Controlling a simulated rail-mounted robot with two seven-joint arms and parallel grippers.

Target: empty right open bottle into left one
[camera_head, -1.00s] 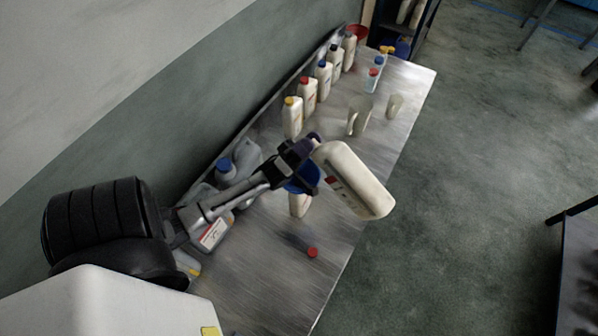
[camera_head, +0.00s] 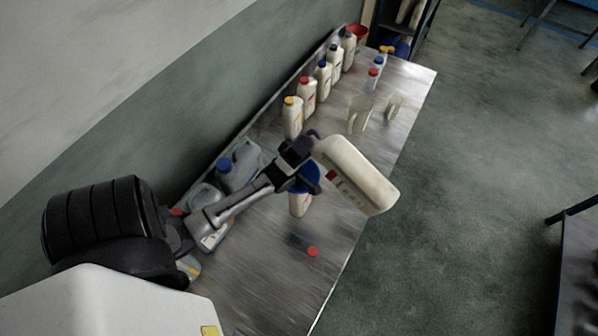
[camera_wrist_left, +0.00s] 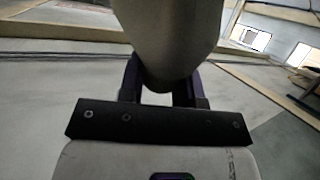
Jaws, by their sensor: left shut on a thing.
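My left gripper (camera_head: 309,158) is shut on a large cream bottle (camera_head: 357,175) and holds it in the air over the table. The bottle is tilted, its broad base pointing down and right in the head view, its narrow end at the gripper. In the left wrist view the bottle (camera_wrist_left: 168,35) fills the space between the fingers. Below the gripper a blue funnel (camera_head: 309,178) sits on a second cream bottle (camera_head: 299,205) standing on the table. The gripper partly hides the funnel, and I cannot see any liquid. My right gripper is not in view.
Several white bottles with coloured caps (camera_head: 308,95) stand in a row along the wall. Clear jugs (camera_head: 358,115) stand at the table's far part. Grey containers (camera_head: 240,162) are behind my left arm. A red cap (camera_head: 313,251) lies on the metal table (camera_head: 285,285), whose front part is mostly clear.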

